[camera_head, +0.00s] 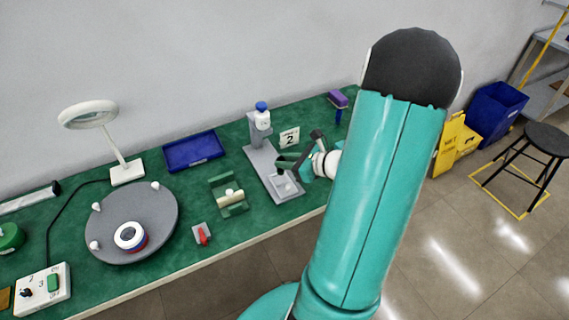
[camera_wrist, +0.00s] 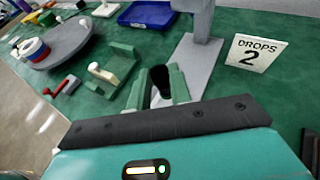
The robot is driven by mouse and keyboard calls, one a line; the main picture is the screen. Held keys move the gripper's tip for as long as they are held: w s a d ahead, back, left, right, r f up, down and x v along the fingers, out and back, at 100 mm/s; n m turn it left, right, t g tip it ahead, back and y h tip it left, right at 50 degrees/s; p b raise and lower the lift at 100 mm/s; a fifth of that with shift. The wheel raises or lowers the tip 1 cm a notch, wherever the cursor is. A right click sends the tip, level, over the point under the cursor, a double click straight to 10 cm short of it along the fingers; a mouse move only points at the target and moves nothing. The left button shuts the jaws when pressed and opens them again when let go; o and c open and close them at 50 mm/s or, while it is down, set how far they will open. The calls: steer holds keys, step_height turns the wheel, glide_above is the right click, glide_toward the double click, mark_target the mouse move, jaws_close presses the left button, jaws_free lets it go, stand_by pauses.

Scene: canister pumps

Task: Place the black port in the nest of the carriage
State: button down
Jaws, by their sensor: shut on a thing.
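My gripper (camera_wrist: 158,90) is shut on a black port (camera_wrist: 160,77), a small rounded dark piece standing up between the green fingers. In the head view my gripper (camera_head: 287,164) is over the front part of a grey stand (camera_head: 258,159). A pale square seat (camera_head: 284,187) lies on the stand's base below the fingers; it may be the carriage's nest, but I cannot tell. A white canister with a blue cap (camera_head: 262,116) is at the top of the stand. The lower end of the port is hidden by the gripper.
A "DROPS 2" card (camera_head: 289,138) stands right of the stand. A green bracket with a cream cylinder (camera_head: 230,197) and a red-handled piece (camera_head: 202,234) are to the left. Farther left are a blue tray (camera_head: 193,151), a grey turntable (camera_head: 163,212) and a lamp (camera_head: 127,172).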

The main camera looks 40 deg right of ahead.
mark_target(286, 180)
step_height(286, 180, down, 2)
steer(key=shift+w+f, duration=0.1)
steer(key=shift+f, duration=0.3)
steer(key=c, duration=1.3)
jaws_free()
steer(key=shift+f, duration=0.15)
